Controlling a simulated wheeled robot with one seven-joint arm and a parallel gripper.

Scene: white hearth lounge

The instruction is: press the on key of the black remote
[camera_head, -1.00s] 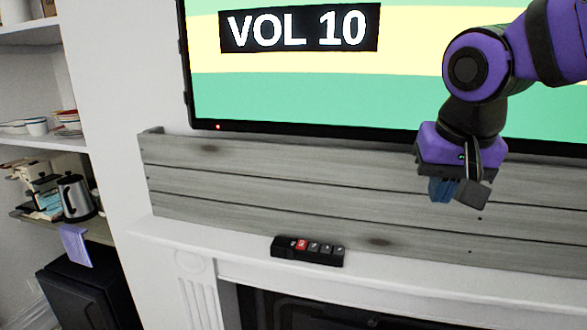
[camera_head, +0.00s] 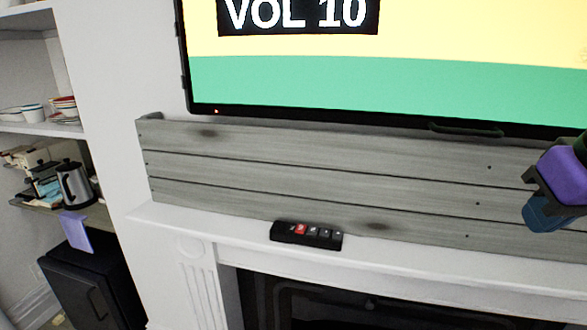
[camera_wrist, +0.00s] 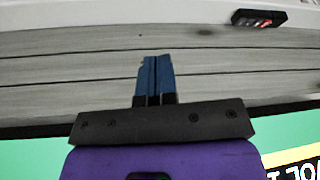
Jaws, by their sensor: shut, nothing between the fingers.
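The black remote (camera_head: 306,235) lies on the white mantel shelf, against the foot of the grey wooden boards. It has one red key (camera_head: 301,229) left of its middle and several dark keys with small light marks, too small to read. The remote also shows at the top right of the wrist view (camera_wrist: 259,18). My gripper (camera_head: 545,215) is at the right edge of the head view, well to the right of the remote and apart from it. In the wrist view its blue fingers (camera_wrist: 155,62) are together with nothing between them.
A large screen (camera_head: 390,85) showing "VOL 10" stands above the boards (camera_head: 330,175). The white mantel (camera_head: 190,222) is clear beside the remote. A dark fireplace opening (camera_head: 330,305) lies below. Shelves with a kettle (camera_head: 75,186) and dishes are at far left.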

